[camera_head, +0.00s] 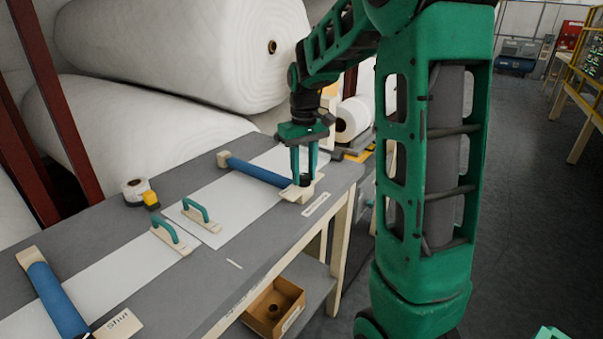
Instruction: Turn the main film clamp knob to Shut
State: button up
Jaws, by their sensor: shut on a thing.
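My gripper (304,176) points down at the right end of the far blue roller clamp (258,170). Its teal fingers are shut on a small dark knob (306,181) on the clamp's cream end block (298,194). The fingers partly hide the knob, and its turn position cannot be read. A pale label plate (317,204) lies beside the block, its text too small to read. A second blue roller clamp (57,298) is at the near left, with a plate reading "Shut" (118,325) at its near end.
The grey table (130,238) carries white film sheets, two teal-handled blocks (201,214) (171,235), and a tape roll (134,188) by a yellow item (151,198). A cardboard box (273,307) sits on the lower shelf. Large white rolls (180,45) stand behind. Floor at right is open.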

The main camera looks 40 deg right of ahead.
jog(key=m, duration=0.7)
jog(key=shift+w+r, duration=0.15)
jog(key=shift+w, duration=0.05)
jog(key=m, duration=0.4)
jog(key=shift+m, duration=1.5)
jog(key=shift+a, duration=0.1)
jog(key=o, duration=1)
jog(key=shift+w, duration=0.1)
jog(key=shift+o, duration=0.3)
jog(key=shift+s, duration=0.2)
